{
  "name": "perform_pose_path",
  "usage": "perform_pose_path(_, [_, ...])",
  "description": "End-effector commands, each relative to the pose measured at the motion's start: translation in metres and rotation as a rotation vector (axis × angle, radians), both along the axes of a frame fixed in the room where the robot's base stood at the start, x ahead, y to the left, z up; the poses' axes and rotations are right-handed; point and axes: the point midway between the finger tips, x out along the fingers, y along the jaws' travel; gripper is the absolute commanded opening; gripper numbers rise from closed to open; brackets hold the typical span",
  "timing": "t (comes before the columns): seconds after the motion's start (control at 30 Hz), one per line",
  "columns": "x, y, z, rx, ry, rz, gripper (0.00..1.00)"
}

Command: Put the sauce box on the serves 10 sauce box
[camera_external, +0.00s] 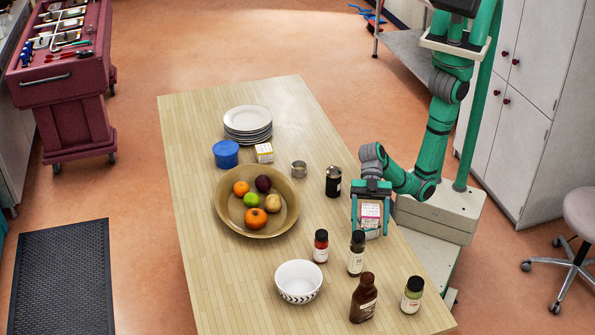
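My gripper (370,229) points down at the right edge of the table, with one finger on each side of a small box (371,211) with a white and pink label. The fingers look close to the box sides, but I cannot tell whether they press on it or whether it is lifted. The box's lower part could be a second box beneath it; this is too small to tell. A small white and yellow box (264,152) stands near the plates, well away from my gripper. No label is readable, so I cannot tell which box is the serves 10 one.
Dark-capped bottles (356,254) stand just in front of my gripper, and a dark jar (333,181) is to its left. A fruit bowl (226,222), white patterned bowl (298,282), metal cup (299,168), blue container (226,154) and plates (248,120) also stand on the table (195,270).

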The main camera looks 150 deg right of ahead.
Motion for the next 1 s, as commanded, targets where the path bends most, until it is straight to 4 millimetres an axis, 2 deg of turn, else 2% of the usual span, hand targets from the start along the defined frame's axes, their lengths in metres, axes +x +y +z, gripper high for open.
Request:
perform_pose_path(0.33, [-0.001, -0.001, 0.004, -0.001, -0.001, -0.001, 0.65])
perform_pose_path(0.73, [-0.051, -0.022, 0.026, -0.002, -0.002, -0.002, 0.65])
perform_pose_path(1.0, [-0.065, -0.027, 0.032, 0.0, 0.0, 0.0, 0.65])
